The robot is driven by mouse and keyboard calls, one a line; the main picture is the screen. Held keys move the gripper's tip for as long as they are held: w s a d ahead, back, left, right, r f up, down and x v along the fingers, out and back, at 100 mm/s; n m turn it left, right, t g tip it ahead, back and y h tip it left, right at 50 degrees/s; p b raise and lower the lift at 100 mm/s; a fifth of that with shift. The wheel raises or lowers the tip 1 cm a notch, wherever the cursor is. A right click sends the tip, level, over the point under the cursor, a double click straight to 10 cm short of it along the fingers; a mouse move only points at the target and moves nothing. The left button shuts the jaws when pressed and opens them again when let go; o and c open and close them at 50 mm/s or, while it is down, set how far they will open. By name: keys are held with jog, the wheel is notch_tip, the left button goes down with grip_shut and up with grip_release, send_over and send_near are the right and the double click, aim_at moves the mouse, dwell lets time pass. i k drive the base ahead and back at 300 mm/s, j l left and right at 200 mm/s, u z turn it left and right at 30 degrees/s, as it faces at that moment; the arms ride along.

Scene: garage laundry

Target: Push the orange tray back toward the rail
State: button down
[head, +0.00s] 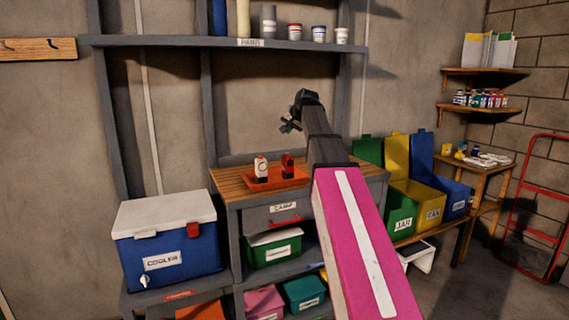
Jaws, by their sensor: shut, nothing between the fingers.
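The orange tray (274,180) lies on the wooden top of the grey workbench (232,182). A white bottle-like item (261,168) and a red one (288,165) stand on it. My gripper (287,126) is up in the air, above the tray in the picture and apart from it. It is small and dark here, with its fingers together and nothing held. My pink arm reaches up from the bottom right and covers the right part of the bench. I cannot make out a separate rail at the back of the bench top.
A blue cooler (168,250) with a white lid stands left of the bench. Green, yellow and blue bins (402,211) stand to the right. A grey shelf (215,42) with jars and cans runs above. A drawer (283,214) with a red handle is below the bench top.

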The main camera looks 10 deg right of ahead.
aim_at(275, 180)
jog(key=k+j+z, duration=0.1)
jog(key=j+z, duration=0.2)
jog(key=k+j+z, duration=0.3)
jog(key=j, duration=0.2)
jog(key=k+j+z, duration=0.1)
jog(key=j+z, duration=0.25)
jog(key=k+j+z, duration=0.3)
jog(key=i, duration=0.05)
